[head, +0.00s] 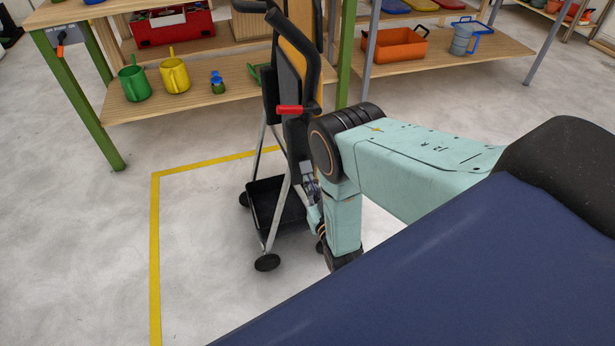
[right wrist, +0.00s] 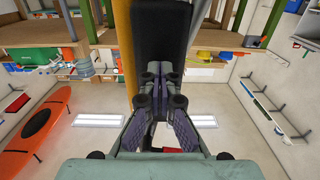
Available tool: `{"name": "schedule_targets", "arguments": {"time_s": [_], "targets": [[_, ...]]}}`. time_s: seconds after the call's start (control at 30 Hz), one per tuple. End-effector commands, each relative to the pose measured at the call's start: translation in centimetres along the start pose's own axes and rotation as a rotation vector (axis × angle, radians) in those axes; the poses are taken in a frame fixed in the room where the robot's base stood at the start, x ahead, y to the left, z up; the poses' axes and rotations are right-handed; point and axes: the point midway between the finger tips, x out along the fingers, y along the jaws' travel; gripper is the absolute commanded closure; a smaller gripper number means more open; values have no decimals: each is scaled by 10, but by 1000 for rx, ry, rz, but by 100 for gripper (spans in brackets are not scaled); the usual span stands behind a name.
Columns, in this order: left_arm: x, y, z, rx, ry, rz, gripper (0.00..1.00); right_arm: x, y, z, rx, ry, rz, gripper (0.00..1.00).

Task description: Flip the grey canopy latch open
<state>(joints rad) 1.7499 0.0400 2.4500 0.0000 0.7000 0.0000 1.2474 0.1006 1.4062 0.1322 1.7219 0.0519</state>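A folded stroller-like cart stands upright on the floor in the head view. It has a black and orange back panel (head: 293,70), a black curved handle and a red bar (head: 290,109) on its side. My right gripper (head: 309,180) points up beside the cart's black frame, partly hidden by my arm. In the right wrist view my right gripper's two grey fingers (right wrist: 160,75) lie close together in front of the black panel (right wrist: 160,30). I cannot tell whether they touch it or hold anything. I cannot make out a grey canopy latch. My left gripper is out of view.
A black tray (head: 277,208) on wheels forms the cart's base. A yellow floor line (head: 155,250) runs around it. Wooden shelves (head: 235,90) behind hold a green can (head: 134,84), a yellow can (head: 175,76) and an orange bin (head: 396,44). The floor at left is clear.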

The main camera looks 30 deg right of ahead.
Motion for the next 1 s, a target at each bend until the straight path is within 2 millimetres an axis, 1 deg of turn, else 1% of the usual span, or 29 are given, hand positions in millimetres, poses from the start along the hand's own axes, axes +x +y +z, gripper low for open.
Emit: {"name": "schedule_targets", "arguments": {"time_s": [0.03,1.0], "targets": [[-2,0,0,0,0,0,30,4,-1,-8,2,17,0,100],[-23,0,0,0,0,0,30,-5,-1,-24,2,11,-1,100]]}}
